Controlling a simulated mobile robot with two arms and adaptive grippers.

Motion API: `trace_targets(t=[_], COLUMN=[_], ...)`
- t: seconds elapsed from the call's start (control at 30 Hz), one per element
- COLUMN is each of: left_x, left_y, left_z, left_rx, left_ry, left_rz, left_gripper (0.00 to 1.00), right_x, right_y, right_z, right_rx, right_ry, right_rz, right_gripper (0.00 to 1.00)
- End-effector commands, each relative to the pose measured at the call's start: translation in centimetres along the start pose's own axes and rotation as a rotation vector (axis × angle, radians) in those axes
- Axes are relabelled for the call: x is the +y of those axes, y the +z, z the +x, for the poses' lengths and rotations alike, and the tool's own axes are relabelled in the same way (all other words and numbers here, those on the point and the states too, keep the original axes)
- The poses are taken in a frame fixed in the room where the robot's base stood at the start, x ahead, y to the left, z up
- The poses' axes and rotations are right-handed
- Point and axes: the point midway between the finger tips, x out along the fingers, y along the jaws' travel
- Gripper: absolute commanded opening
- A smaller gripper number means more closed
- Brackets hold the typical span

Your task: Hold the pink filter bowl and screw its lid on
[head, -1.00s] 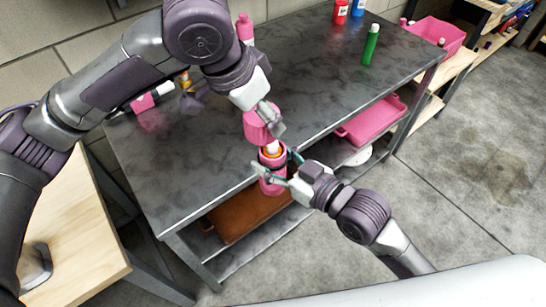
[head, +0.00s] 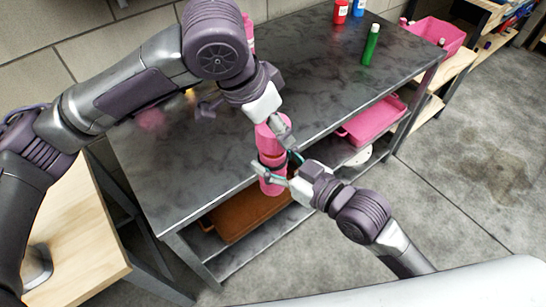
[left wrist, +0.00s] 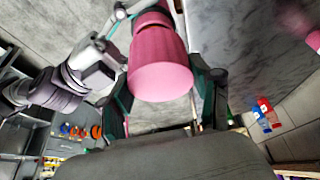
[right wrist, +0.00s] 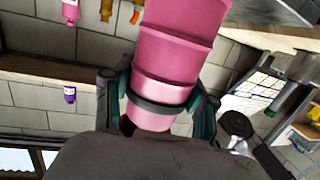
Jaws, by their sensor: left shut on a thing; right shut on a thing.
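The pink lid (head: 268,143) is in my left gripper (head: 275,133), shut on it from above. It sits directly over the pink filter bowl (head: 271,187), the two in line. My right gripper (head: 278,166) is shut around the bowl, which is upright in front of the bench edge. In the right wrist view the bowl (right wrist: 165,88) is between the fingers, near a dark band. The lid hides the bowl's mouth; I cannot tell whether the threads engage.
The dark workbench (head: 320,85) lies behind the grippers, with a green bottle (head: 371,44) and a red bottle (head: 341,11) at the back. A pink tray (head: 372,123) and a brown tray (head: 235,218) are on the lower shelf. A wooden table (head: 75,235) stands left.

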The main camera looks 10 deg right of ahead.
Motion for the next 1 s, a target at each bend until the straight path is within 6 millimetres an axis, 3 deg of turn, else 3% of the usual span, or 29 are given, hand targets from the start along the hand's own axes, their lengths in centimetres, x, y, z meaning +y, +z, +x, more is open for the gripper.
trace_targets(t=[0.17,1.0], left_x=[-0.01,0.0], left_y=[0.36,0.49], left_z=[0.86,0.99], left_rx=[0.0,0.0], left_ry=[-0.001,0.017], left_rz=[0.001,-0.007], left_gripper=[0.34,0.34], right_x=[0.0,0.0], right_y=[-0.09,-0.08], right_z=[-0.01,-0.01], right_rx=[0.002,0.002], right_ry=[0.0,0.0], right_rz=[0.0,0.0], right_gripper=[0.0,0.0])
